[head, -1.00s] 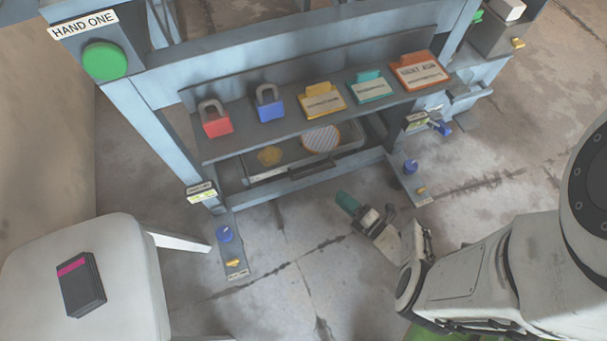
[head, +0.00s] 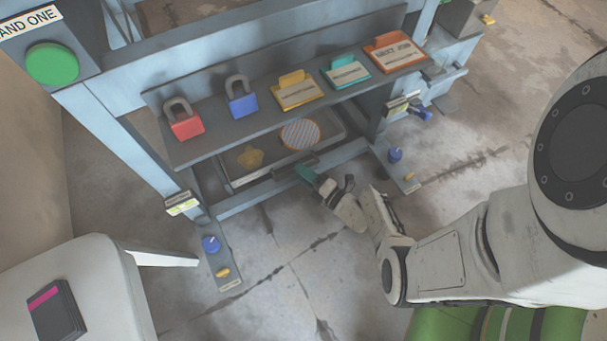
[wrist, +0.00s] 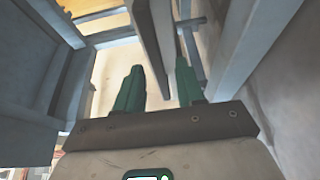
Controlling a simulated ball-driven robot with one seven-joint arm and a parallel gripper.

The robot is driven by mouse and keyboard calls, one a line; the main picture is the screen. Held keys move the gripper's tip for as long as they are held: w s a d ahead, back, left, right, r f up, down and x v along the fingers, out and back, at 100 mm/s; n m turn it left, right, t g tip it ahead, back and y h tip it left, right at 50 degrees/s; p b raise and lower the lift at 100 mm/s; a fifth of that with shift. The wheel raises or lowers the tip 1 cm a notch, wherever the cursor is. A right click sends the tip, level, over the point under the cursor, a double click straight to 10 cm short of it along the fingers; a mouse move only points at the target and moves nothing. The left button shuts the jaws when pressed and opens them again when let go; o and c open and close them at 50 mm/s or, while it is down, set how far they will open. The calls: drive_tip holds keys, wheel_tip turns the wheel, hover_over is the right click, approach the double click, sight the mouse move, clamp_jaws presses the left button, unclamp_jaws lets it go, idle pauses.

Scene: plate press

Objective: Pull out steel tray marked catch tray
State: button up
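The steel tray (head: 338,139) sits low in the blue press frame, under the sloping shelf. A round striped disc and a yellowish patch lie in it. My gripper (head: 305,173), with green fingers, is at the right part of this handle in the head view. In the wrist view my gripper (wrist: 160,85) has its two fingers apart. A grey bar (wrist: 150,35), apparently the handle, reaches between them with gaps visible. Whether a finger touches it I cannot tell.
The shelf (head: 215,140) above holds a red padlock (head: 186,126), a blue padlock (head: 242,103) and several coloured cards. Low brackets with blue knobs (head: 210,244) flank the tray on the floor. A white chair (head: 105,290) stands front left. The floor before the tray is clear.

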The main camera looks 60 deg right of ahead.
drive_tip(key=shift+c, duration=0.4)
clamp_jaws()
